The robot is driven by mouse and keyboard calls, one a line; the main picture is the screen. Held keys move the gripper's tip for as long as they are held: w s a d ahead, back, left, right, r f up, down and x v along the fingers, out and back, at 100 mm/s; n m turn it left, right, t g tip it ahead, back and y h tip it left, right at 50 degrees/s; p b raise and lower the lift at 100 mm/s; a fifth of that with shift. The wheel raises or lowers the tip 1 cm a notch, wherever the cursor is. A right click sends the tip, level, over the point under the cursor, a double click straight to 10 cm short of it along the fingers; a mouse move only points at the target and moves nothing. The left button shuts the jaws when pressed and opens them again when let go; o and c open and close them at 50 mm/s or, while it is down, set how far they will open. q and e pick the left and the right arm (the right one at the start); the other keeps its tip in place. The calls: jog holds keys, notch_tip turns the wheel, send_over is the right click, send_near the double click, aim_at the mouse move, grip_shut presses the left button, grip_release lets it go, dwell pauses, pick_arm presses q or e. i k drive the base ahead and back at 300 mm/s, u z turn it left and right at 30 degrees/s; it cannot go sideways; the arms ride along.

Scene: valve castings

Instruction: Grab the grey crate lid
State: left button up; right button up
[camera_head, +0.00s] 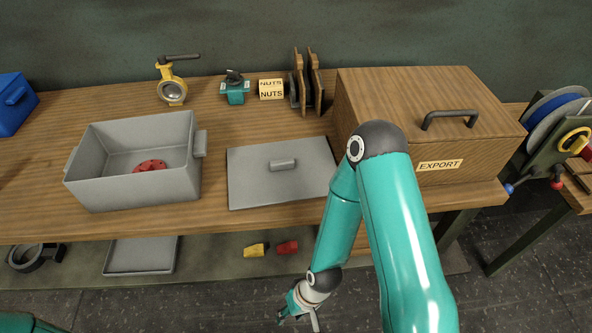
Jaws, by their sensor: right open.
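My right arm passes close to the lid's right edge. My left gripper is not seen; only a teal bit of my left arm shows at the bottom left.
A wooden EXPORT box (484,158) with a dark handle stands right of the lid. Behind are a yellow valve (171,88), a teal valve (235,94), a NUTS box (271,95) and upright wooden pieces (314,83). A lower shelf holds a grey tray (140,256).

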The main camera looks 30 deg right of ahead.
aim_at(269, 173)
jog(key=u, duration=0.35)
jog(key=i, duration=0.2)
jog(key=z, duration=1)
jog(key=k, duration=0.85)
jog(key=z, duration=0.25)
jog(key=i, duration=0.85)
jog(key=u, duration=0.25)
